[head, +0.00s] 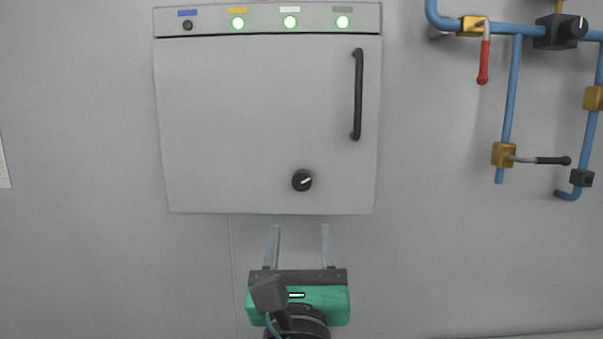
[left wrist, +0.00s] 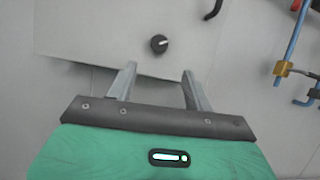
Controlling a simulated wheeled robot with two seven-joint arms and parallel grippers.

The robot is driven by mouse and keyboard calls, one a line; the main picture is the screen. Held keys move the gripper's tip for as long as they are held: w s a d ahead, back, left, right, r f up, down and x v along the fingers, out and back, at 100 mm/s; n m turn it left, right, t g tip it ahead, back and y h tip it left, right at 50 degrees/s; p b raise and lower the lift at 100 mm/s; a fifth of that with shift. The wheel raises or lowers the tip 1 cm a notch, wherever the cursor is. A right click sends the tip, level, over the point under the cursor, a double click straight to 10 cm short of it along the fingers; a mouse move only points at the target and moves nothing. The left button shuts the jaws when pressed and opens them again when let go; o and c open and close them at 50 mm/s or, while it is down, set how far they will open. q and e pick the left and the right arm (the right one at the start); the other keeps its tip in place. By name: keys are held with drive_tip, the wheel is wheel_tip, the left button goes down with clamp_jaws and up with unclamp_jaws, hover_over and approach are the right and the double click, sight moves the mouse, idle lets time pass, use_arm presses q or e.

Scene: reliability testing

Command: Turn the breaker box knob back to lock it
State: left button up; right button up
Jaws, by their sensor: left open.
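The breaker box (head: 250,120) is a light grey panel on the wall, with its door closed. Its small round black knob (head: 302,180) sits low and right of centre on the door. The knob's white mark points up and to the right, tilted from level. The knob also shows in the left wrist view (left wrist: 159,44). My left gripper (head: 300,228) is open and empty just below the box's lower edge. Its two fingers (left wrist: 158,82) point toward the knob, which lies beyond the tips and between their lines. My right gripper is in neither view.
A black vertical handle (head: 358,95) stands out on the door's right side. Three green lights and one dark button (head: 187,25) line the top strip. Blue pipes (head: 511,90) with a red-handled valve (head: 483,62) and a black-handled valve (head: 540,160) are on the right. The wall below is clear.

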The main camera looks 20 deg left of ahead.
sight(302, 185)
use_arm(q)
drive_tip(key=p+x, duration=0.2)
drive_tip(key=x, duration=0.7)
drive_tip(key=shift+w+a+r, duration=0.15)
drive_tip(key=shift+w+r, duration=0.05)
drive_tip(key=shift+w, duration=0.05)
drive_tip(key=shift+w+a+p, duration=0.1)
drive_tip(key=shift+w+p, duration=0.2)
drive_tip(key=shift+w, duration=0.1)
drive_tip(key=c, duration=1)
